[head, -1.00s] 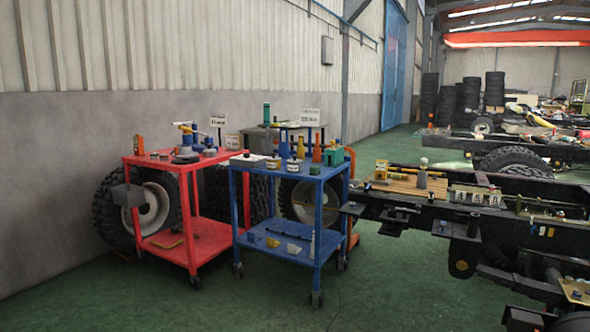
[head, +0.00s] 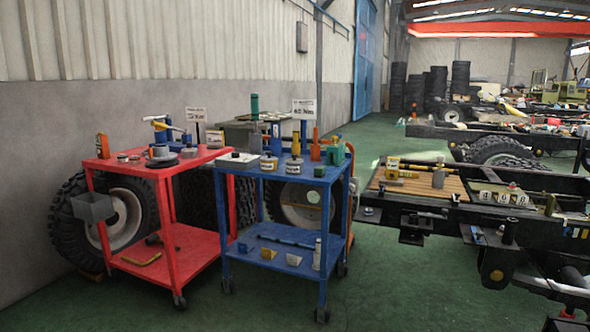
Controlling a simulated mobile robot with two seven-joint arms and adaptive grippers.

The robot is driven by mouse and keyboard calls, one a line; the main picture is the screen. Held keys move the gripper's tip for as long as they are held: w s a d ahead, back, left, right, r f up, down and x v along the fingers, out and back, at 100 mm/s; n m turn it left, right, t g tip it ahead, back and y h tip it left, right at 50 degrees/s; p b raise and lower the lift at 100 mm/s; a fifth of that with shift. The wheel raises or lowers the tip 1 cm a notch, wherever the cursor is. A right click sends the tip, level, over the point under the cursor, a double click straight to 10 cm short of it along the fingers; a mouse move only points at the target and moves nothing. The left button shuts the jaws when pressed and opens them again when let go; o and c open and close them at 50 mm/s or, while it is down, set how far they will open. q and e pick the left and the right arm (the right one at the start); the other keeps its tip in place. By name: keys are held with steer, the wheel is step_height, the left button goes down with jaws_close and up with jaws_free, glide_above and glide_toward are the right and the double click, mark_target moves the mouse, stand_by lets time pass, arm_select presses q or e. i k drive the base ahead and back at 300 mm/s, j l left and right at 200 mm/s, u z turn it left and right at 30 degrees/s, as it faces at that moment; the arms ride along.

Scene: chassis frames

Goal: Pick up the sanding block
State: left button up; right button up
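I cannot tell for sure which object is the sanding block. A small dark green block (head: 319,171) sits near the front right of the blue cart's top (head: 290,177). Small blocky items, one greyish yellow (head: 267,254) and one pale (head: 293,260), lie on the blue cart's lower shelf (head: 258,263). They are too small to identify. Neither of my grippers is in view.
Large tyres (head: 70,215) stand behind. A dark chassis frame (head: 450,212) bearing a wooden board (head: 425,186) fills the right. Green floor (head: 395,290) in front is clear.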

mark_target(320, 171)
steer(key=i+j+u, duration=0.3)
steer(key=i+j, duration=0.5)
steer(key=j, duration=0.15)
